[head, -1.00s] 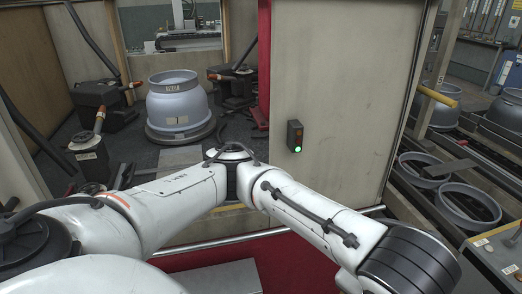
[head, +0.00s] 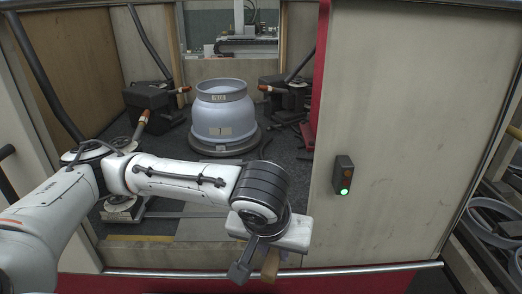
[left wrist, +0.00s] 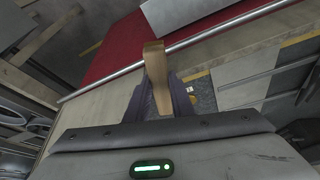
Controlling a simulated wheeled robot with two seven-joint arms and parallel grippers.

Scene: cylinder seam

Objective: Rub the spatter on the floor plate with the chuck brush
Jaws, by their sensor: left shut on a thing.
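My left gripper (head: 258,268) hangs in front of the cell opening, near its front sill. It is shut on a brown, wood-like piece, which I take to be the chuck brush (head: 270,267). In the left wrist view the brown piece (left wrist: 155,70) stands up between the fingers (left wrist: 158,103); its bristles cannot be made out. Grey floor plates (head: 203,222) lie inside the opening, partly hidden by my left arm. I cannot make out spatter on them. My right gripper is not in view.
A grey-blue cylinder (head: 222,118) stands on a round base inside the cell. Dark clamp units (head: 152,105) with orange-tipped nozzles flank it. A pale panel (head: 400,130) with a green-lit switch box (head: 343,175) closes the right side. A metal rail (head: 350,270) runs along the front.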

